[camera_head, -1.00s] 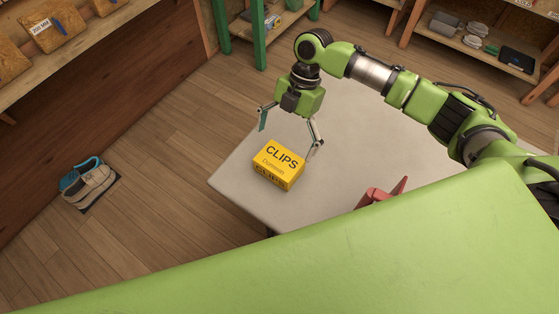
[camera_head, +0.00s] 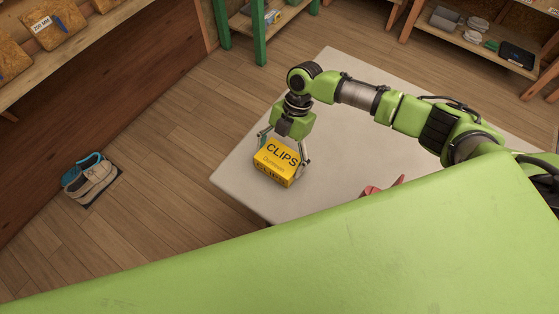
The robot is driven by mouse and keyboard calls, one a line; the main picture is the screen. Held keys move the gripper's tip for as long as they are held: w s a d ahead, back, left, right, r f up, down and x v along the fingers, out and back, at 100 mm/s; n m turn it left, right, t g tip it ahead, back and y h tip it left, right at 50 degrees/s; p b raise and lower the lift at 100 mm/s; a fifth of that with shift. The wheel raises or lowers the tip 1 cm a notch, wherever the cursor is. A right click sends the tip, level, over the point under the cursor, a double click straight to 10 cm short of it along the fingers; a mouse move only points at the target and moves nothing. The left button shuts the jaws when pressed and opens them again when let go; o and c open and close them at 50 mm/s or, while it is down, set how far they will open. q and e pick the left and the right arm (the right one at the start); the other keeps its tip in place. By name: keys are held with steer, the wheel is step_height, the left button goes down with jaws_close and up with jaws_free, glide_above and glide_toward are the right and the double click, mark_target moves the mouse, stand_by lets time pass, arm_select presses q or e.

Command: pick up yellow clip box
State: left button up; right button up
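The yellow clip box (camera_head: 275,163), marked "CLIPS", sits near the left corner of the pale table (camera_head: 335,110). My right gripper (camera_head: 283,150) reaches down over it from above. One finger is at the box's left far side and the other at its right side, so the fingers are spread around the box. I cannot tell whether both fingers touch it. The box seems to rest on the table. My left gripper is not in view.
A red object (camera_head: 383,187) lies on the table, partly hidden by my green body. Shoes (camera_head: 90,178) stand on the floor at left. Shelves (camera_head: 480,45) with goods stand at the back right. The table around the box is clear.

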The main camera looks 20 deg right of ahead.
steer(key=c, duration=0.4)
